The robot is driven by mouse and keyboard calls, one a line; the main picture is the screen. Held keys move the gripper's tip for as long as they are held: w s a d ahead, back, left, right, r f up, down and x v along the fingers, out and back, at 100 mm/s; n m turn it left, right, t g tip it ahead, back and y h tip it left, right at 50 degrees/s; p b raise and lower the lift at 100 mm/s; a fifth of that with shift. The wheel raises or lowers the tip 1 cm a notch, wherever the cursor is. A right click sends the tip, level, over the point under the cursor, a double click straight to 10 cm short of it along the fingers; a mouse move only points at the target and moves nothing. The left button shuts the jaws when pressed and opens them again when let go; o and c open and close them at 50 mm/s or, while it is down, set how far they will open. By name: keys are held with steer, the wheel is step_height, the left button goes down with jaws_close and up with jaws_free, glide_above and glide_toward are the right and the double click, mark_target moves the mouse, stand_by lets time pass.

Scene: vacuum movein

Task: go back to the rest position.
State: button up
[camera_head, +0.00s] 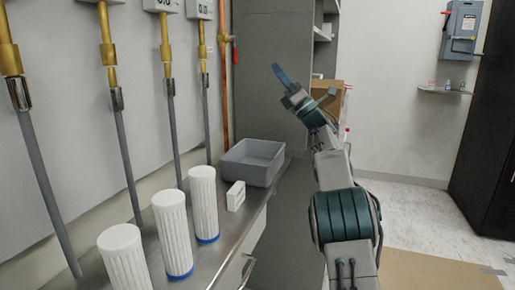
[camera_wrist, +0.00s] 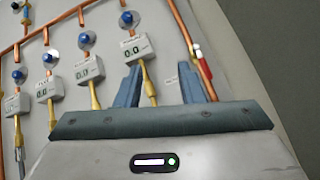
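My gripper (camera_head: 302,82) is raised in the air in the head view, at the end of my arm, above and to the right of the counter. In the wrist view, its two blue fingers (camera_wrist: 164,85) stand apart with nothing between them but the wall and a gauge behind. It touches nothing that I can see.
Three white ribbed cylinders (camera_head: 203,203), a small white box (camera_head: 236,196) and a grey bin (camera_head: 235,171) stand on the metal counter (camera_head: 225,240). Gauges with brass pipes (camera_head: 166,50) line the left wall. A cardboard box (camera_head: 340,97) is behind my arm. Floor at right is open.

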steer(key=d+r+m+t+h+p, duration=0.4)
steer(key=d+m+t+h, duration=0.15)
steer(key=m+h, duration=0.65)
steer(key=d+r+m+t+h+p, duration=0.4)
steer(key=d+m+h, duration=0.4)
steer(key=m, duration=0.5)
steer(key=s+f+m+g+h+p, duration=0.3)
steer(key=m+h+p, duration=0.1)
steer(key=m+h, duration=0.15)
steer(key=s+a+f+m+g+p, duration=0.1)
steer(key=s+f+m+g+p, duration=0.3)
steer(key=s, duration=1)
steer(key=s+a+f+m+g+y+p, duration=0.1)
steer(key=s+f+m+g+p, duration=0.4)
steer(key=s, duration=0.9)
steer(key=s+a+f+m+g+p, duration=0.3)
steer(key=s+f+g, duration=0.5)
steer(key=s, duration=0.7)
step_height(320, 180, down, 3)
steer(key=shift+r+m+p, duration=0.2)
steer(key=shift+m+p, duration=0.45)
steer(key=shift+p, duration=0.05)
